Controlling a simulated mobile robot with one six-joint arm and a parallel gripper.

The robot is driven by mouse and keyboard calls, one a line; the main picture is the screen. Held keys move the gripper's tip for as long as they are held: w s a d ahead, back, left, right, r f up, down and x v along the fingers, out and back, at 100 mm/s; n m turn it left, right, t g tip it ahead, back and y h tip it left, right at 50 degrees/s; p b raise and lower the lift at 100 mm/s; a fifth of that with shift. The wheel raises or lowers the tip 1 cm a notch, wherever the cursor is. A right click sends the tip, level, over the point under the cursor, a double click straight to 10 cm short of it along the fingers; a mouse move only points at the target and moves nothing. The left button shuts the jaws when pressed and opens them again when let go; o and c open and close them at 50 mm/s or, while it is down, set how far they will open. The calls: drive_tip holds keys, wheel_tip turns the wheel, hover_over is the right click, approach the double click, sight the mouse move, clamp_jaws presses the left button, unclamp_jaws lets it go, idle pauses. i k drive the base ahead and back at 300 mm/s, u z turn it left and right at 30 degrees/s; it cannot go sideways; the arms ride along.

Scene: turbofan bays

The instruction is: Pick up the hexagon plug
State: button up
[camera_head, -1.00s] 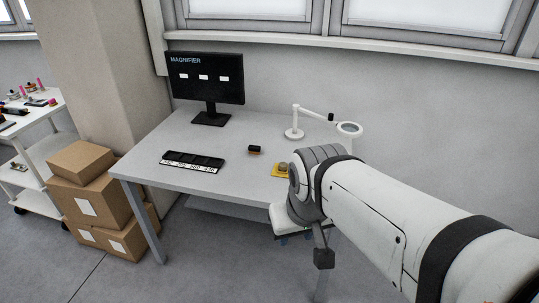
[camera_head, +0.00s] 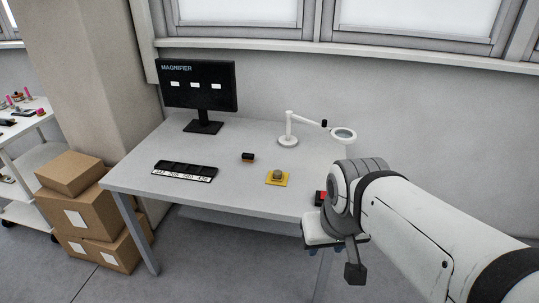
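On the grey table, a yellow square pad (camera_head: 284,183) carries a small grey-brown stubby piece (camera_head: 277,174). It may be the hexagon plug, but its shape is too small to tell. My arm's far end is in front of the table's right front edge. A dark grey block on a stem, probably part of my gripper (camera_head: 355,272), hangs below it, right of and nearer than the pad. The fingertips cannot be made out, so I cannot tell whether it is open or shut. It is apart from the piece on the pad.
A black compartment tray (camera_head: 185,171) with white labels lies at the left. A small black-and-orange item (camera_head: 248,158) lies mid-table. A magnifier lamp (camera_head: 290,139) and monitor (camera_head: 199,86) stand behind. A black-and-red item (camera_head: 321,198) is beside my arm. Cardboard boxes (camera_head: 85,215) flank the table.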

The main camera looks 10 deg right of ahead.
sight(277, 174)
drive_tip(key=u, duration=0.05)
drive_tip(key=i, duration=1)
drive_tip(key=z, duration=0.05)
